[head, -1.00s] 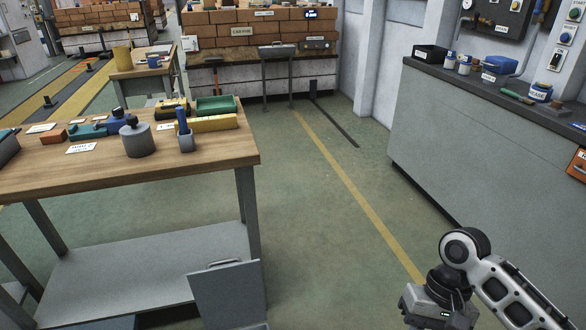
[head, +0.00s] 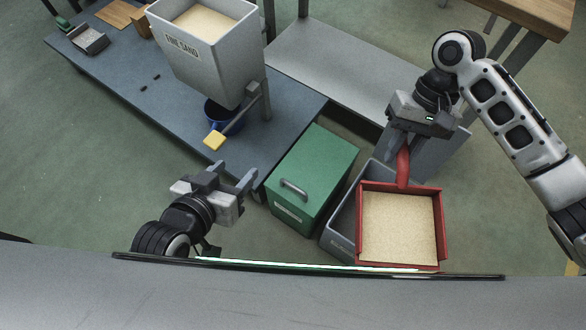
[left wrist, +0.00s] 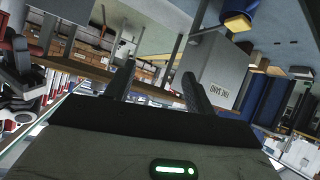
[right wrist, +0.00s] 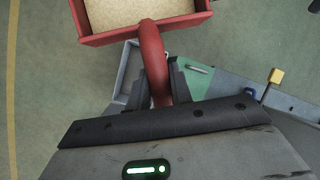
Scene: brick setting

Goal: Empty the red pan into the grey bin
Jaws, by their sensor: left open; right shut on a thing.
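The red pan (head: 442,225) is full of pale sand (head: 398,226) and looks about level in the head view. My right gripper (head: 400,155) is shut on the pan's red handle (head: 403,168); the right wrist view also shows the handle (right wrist: 153,60) between the fingers. The pan is held above the grey bin (head: 340,232) and covers much of its opening. The bin's left part shows, and its inside is mostly hidden. My left gripper (head: 250,180) is open and empty, left of the green box.
A green lidded box (head: 318,170) stands directly left of the bin. A blue-grey bench (head: 120,75) holds a hopper marked FINE SAND (head: 205,60) with a yellow-ended lever (head: 215,140) and a blue bowl (head: 222,115) below it. A wooden table (head: 540,12) is at top right.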

